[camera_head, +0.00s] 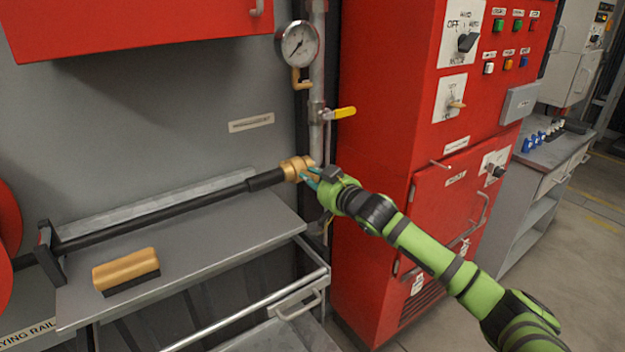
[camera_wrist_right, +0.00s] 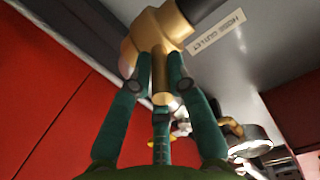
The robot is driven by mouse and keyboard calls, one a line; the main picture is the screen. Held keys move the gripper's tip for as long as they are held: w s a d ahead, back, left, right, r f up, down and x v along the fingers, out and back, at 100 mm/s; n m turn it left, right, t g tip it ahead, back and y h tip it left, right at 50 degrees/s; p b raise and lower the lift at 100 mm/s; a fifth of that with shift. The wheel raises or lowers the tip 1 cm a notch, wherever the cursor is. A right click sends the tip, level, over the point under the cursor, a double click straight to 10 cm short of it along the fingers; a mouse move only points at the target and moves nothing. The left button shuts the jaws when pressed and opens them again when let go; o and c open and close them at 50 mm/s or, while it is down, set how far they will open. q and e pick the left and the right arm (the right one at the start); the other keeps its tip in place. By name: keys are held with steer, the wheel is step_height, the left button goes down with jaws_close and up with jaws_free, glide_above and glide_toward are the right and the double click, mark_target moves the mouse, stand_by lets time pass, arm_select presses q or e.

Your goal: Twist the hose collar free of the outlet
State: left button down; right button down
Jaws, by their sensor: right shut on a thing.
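The brass hose collar (camera_head: 291,169) sits at the right end of the black hose (camera_head: 200,200), up against the outlet by the vertical pipe. My right gripper (camera_head: 311,174) reaches in from the right and is shut on the collar. In the right wrist view the green fingers of my gripper (camera_wrist_right: 160,80) close around a brass lug of the collar (camera_wrist_right: 158,35). The outlet itself is mostly hidden behind the collar and gripper. My left gripper is not in view.
A pressure gauge (camera_head: 300,41) and a yellow valve lever (camera_head: 341,113) are on the pipe above the collar. A red control cabinet (camera_head: 385,180) stands close on the right. A wooden-backed brush (camera_head: 126,270) lies on the grey bench (camera_head: 215,241) below the hose.

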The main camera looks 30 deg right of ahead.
steer(key=shift+r, duration=0.4)
steer(key=c, duration=1.2)
jaws_free()
steer(key=shift+f, duration=0.25)
steer(key=s+r, duration=0.1)
steer(key=s, duration=1.1)
steer(key=shift+d+r, duration=0.25)
steer(key=shift+d, duration=0.15)
steer(key=shift+w, duration=0.1)
